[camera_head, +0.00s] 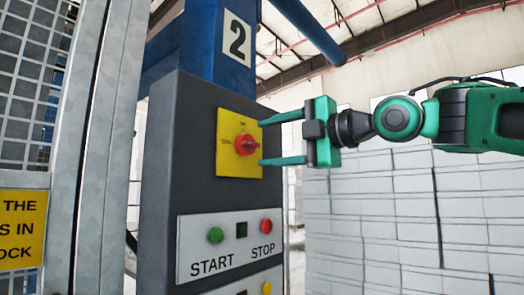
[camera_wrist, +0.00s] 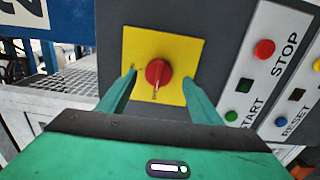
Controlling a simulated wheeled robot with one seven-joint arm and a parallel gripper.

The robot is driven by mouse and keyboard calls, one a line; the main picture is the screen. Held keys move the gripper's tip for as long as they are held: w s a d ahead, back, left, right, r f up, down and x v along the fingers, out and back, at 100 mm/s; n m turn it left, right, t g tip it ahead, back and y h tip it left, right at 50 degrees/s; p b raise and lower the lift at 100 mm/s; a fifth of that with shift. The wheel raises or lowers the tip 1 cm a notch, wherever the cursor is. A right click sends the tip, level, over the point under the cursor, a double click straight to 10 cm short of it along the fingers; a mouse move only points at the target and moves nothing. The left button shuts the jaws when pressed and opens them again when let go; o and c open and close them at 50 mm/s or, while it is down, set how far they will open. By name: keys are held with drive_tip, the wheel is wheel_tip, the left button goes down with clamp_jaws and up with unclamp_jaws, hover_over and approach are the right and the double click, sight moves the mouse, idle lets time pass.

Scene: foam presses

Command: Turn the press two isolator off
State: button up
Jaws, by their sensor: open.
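The press two isolator is a red rotary knob (camera_head: 243,145) on a yellow plate (camera_head: 226,163), on the dark grey panel under a "2" sign. Its grip bar lies about level in the head view; the small labels on the plate are too small to read. My gripper (camera_head: 264,141) reaches in from the right, open, with one finger above and one below the knob's height. In the wrist view the knob (camera_wrist: 158,72) sits between my open fingers (camera_wrist: 159,77), with a gap on both sides. I cannot tell whether the fingertips touch the plate.
Below the isolator is a white plate (camera_head: 190,264) with a green START button (camera_head: 215,235) and a red STOP button (camera_head: 266,226). More buttons sit lower, including a RESET one in the wrist view. A mesh guard (camera_head: 30,85) stands left; white stacked blocks (camera_head: 390,215) stand behind right.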

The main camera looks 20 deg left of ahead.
drive_tip(key=v, duration=0.6)
drive_tip(key=shift+d, duration=0.4)
